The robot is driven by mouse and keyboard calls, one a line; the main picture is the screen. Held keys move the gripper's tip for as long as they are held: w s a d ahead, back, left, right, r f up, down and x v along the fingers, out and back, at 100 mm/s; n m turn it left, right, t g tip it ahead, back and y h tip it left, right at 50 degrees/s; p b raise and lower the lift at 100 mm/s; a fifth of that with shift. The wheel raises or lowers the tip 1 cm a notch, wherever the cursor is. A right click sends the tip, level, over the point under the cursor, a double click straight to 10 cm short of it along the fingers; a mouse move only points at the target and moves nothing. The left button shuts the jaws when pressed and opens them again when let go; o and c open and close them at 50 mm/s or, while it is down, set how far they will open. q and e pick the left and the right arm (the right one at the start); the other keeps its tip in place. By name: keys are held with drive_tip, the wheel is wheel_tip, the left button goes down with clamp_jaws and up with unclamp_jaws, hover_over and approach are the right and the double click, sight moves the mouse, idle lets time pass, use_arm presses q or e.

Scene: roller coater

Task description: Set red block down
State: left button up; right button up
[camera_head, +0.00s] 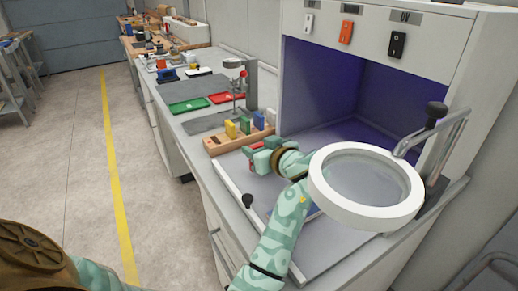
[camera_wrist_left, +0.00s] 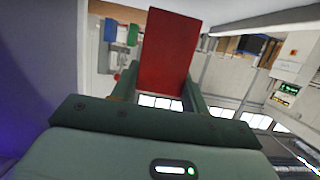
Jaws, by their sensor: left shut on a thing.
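My left gripper (camera_head: 256,154) is shut on the red block, just in front of the wooden rack (camera_head: 222,146) in the head view. Only a small red part of the block (camera_head: 254,169) shows there, beside the fingers. In the left wrist view the red block (camera_wrist_left: 166,52) stands large between the two fingers (camera_wrist_left: 160,92). Whether the block touches anything below it cannot be told. The rack holds a yellow block (camera_head: 230,129), a green block (camera_head: 244,125) and a blue block (camera_head: 258,121). My right gripper is out of view.
A white-framed ring magnifier (camera_head: 330,203) hangs over the right of the bench, near my left forearm. Behind it is a white booth (camera_head: 395,62) with a purple-lit inside. Green (camera_head: 188,105) and red (camera_head: 224,97) trays lie farther back. A black-knobbed lever (camera_head: 248,201) stands at the front.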

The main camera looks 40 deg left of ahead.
use_arm(q)
drive_tip(key=shift+f+b, duration=0.35)
drive_tip(key=shift+f, duration=0.25)
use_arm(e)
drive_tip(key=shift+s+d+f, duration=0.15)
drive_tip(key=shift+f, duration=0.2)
use_arm(q)
drive_tip(key=o, duration=1)
drive_tip(key=shift+r, duration=0.15)
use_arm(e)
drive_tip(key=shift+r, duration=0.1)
